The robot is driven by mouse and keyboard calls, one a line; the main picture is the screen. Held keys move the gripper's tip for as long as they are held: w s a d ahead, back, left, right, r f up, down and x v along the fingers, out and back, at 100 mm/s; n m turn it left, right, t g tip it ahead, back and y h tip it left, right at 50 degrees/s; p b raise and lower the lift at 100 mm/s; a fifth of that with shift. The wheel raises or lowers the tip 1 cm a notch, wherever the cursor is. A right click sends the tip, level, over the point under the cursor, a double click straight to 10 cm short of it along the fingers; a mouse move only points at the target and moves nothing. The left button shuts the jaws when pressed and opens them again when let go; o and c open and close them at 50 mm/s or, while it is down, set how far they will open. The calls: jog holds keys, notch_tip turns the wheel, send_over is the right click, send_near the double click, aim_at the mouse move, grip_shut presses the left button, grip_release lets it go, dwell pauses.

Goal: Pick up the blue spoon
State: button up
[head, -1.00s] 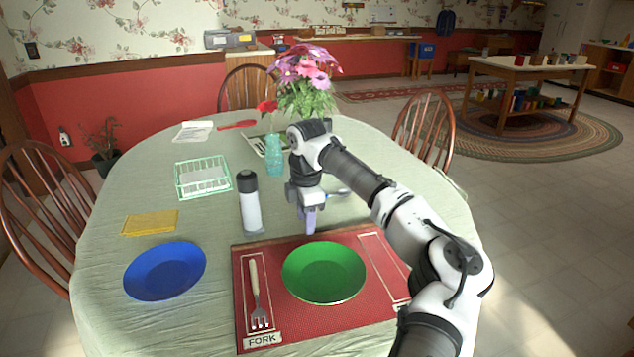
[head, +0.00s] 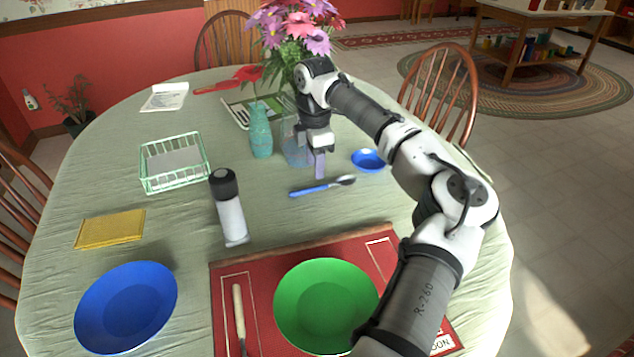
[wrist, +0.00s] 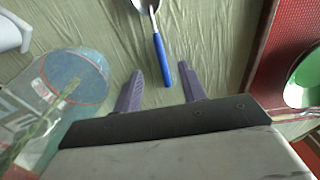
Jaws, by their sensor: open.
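The blue spoon (head: 322,187) lies flat on the green tablecloth, with a blue handle to the left and a metal bowl to the right. My gripper (head: 319,176) points down just behind the spoon in the head view. In the wrist view the spoon's blue handle (wrist: 162,62) runs lengthwise, and its near end lies in line with the gap between the fingers. My gripper (wrist: 161,82) is open with two purple fingers apart and nothing between them that it holds. The height of the fingers above the cloth is hard to tell.
A glass vase (head: 296,142) of flowers and a teal bottle (head: 261,130) stand close to my gripper. A small blue bowl (head: 368,160) is behind the spoon. The red placemat (head: 235,262) with a green plate (head: 326,300) lies in front. A white shaker (head: 231,215) stands left.

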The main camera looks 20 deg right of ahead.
aim_at(318, 185)
jog(key=shift+d+f+p, duration=0.15)
jog(key=shift+f, duration=1.45)
jog(key=shift+d+f+p, duration=0.15)
jog(key=shift+f, duration=1.4)
grip_shut()
